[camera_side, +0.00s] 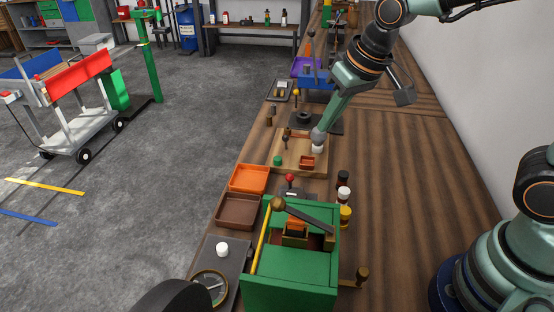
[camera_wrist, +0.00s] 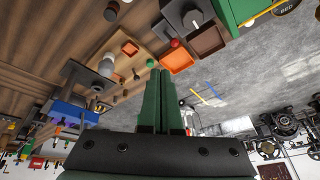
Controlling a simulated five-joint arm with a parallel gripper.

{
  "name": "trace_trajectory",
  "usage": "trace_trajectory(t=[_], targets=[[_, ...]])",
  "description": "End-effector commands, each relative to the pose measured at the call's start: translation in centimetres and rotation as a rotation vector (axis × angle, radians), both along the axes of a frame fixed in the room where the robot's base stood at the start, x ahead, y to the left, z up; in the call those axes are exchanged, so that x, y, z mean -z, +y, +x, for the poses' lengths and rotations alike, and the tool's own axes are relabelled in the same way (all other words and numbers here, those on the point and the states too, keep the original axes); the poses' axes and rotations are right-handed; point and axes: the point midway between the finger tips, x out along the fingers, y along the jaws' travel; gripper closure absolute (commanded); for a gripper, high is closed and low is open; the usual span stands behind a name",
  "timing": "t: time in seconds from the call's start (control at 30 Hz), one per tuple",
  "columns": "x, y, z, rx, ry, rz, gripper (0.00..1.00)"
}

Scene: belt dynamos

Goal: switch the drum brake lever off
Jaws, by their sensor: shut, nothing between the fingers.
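Several levers show, and I cannot tell for sure which one is the drum brake lever. A short lever with a red ball (camera_side: 290,178) stands on a small dark base in the side view, and a red ball also shows in the wrist view (camera_wrist: 175,43). A long dark lever with a brass ball (camera_side: 278,203) lies across the top of a green machine (camera_side: 290,278). My gripper (camera_side: 318,136) is shut and empty, low over the right part of a wooden board (camera_side: 288,165). Its green fingers (camera_wrist: 158,74) are together in the wrist view.
An orange tray (camera_side: 250,178) and a brown tray (camera_side: 238,211) lie at the bench's left edge. Several small jars, one yellow-topped (camera_side: 346,214), stand right of the red-ball lever. A blue and purple machine (camera_side: 313,78) stands farther back.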

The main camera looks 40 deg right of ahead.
Motion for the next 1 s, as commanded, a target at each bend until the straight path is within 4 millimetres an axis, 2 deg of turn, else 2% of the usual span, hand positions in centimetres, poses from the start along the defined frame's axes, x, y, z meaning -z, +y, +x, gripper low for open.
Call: trace_trajectory(t=[0.03,0.2,0.33,0.5,0.63,0.73,1.0], targets=[[-1.0,-1.5,-0.8,0.009,-0.023,-0.007,1.00],[-2.6,-5.2,-3.8,0.015,-0.072,-0.040,1.00],[-3.1,-7.1,-5.7,0.017,-0.100,-0.064,1.00],[-3.3,-8.2,-7.0,0.018,-0.116,-0.082,1.00],[-3.2,-8.3,-7.0,0.063,-0.105,-0.064,1.00],[-3.0,-7.9,-6.3,0.173,-0.073,-0.009,1.00],[-1.8,-6.3,-3.2,0.684,0.058,0.195,1.00]])
